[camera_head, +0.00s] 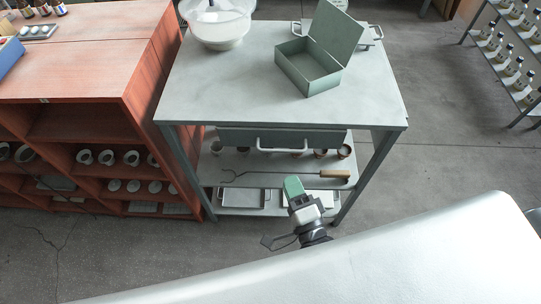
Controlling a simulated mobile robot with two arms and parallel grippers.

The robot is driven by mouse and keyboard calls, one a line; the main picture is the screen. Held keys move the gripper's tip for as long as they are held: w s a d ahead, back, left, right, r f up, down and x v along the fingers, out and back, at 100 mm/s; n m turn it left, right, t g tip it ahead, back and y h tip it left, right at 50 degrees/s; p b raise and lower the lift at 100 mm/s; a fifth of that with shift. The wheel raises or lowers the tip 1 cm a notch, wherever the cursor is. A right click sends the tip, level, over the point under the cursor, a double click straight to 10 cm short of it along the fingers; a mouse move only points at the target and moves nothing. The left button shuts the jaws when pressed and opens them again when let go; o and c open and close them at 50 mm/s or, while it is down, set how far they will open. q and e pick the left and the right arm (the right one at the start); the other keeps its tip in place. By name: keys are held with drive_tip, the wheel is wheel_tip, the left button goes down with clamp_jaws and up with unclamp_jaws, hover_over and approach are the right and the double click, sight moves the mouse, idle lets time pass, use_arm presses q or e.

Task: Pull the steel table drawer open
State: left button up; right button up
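The steel table (210,95) stands ahead with a pale grey top. Its drawer (232,137) sits under the front edge of the top, a dark grey-green front with a pale bar handle (286,150). The drawer looks closed or nearly so. My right gripper (293,187) shows a green tip and is below and in front of the drawer, apart from the handle. From this angle its fingers cannot be told apart. My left gripper is not in view.
An open green metal box (305,72) and a white-based bowl with a clear cover (218,30) stand on the table. A red-brown shelf unit (90,120) stands close on the left.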

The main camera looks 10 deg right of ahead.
sight(277, 151)
drive_tip(key=x, duration=1)
drive_tip(key=shift+p, duration=0.35)
clamp_jaws()
